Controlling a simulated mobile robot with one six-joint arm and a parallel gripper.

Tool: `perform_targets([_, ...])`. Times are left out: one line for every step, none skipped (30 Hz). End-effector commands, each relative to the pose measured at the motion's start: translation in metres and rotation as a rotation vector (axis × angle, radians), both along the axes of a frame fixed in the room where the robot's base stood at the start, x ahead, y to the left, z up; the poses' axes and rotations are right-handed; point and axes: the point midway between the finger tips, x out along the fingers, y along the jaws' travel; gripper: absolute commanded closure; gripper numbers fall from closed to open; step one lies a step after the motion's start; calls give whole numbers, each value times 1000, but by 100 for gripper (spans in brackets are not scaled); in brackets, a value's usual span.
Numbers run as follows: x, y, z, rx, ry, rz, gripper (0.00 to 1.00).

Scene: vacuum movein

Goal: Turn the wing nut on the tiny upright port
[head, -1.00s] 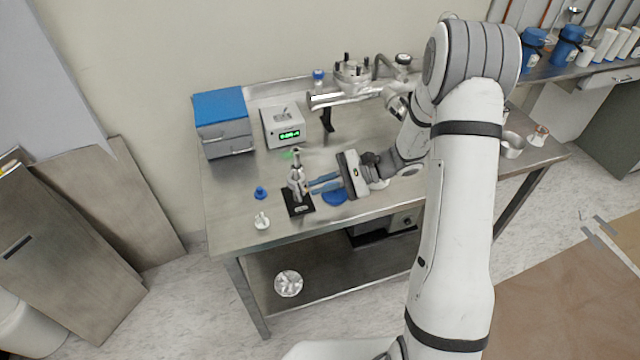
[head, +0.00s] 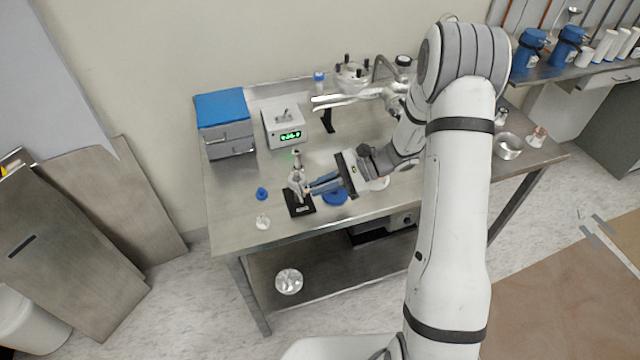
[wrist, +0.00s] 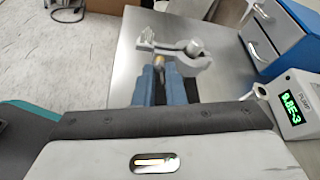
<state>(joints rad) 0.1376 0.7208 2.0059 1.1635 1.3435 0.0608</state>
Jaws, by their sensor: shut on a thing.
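The tiny upright port (head: 297,178) is a slim metal post on a black base plate (head: 300,207) near the front left of the steel bench. A grey metal clamp (wrist: 188,56) sits around it in the wrist view. My gripper (head: 308,189) reaches it from the right, with blue fingers level with the clamp.
A pump box with a green display (head: 285,128) and a blue-topped box (head: 222,124) stand behind. A blue cap (head: 262,194) and a small pale fitting (head: 263,222) lie left of the base.

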Motion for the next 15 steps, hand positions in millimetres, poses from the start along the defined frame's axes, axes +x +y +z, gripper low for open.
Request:
perform_targets([-3, -1, -4, -11, 21, 4, 100])
perform_targets([-3, -1, -4, -13, 27, 5, 100])
perform_targets([-3, -1, -4, -15, 36, 4, 100])
perform_targets([-3, -1, -3, -17, 44, 4, 100])
perform_targets([-3, -1, -3, -19, 51, 4, 100])
perform_targets([-2, -1, -3, -21, 59, 3, 100])
perform_targets([-2, -1, -3, -23, 65, 4, 100])
perform_targets([-2, -1, -3, -25, 73, 4, 100])
perform_targets([-2, -1, -3, -28, 81, 4, 100])
perform_targets([-2, -1, -3, -29, 86, 4, 100])
perform_targets([-2, -1, -3, -31, 93, 5, 100])
perform_targets([-2, -1, -3, -34, 102, 4, 100])
perform_targets([-2, -1, -3, -35, 107, 4, 100])
perform_targets([-2, -1, -3, -37, 113, 4, 100])
perform_targets([-2, -1, -3, -39, 120, 4, 100])
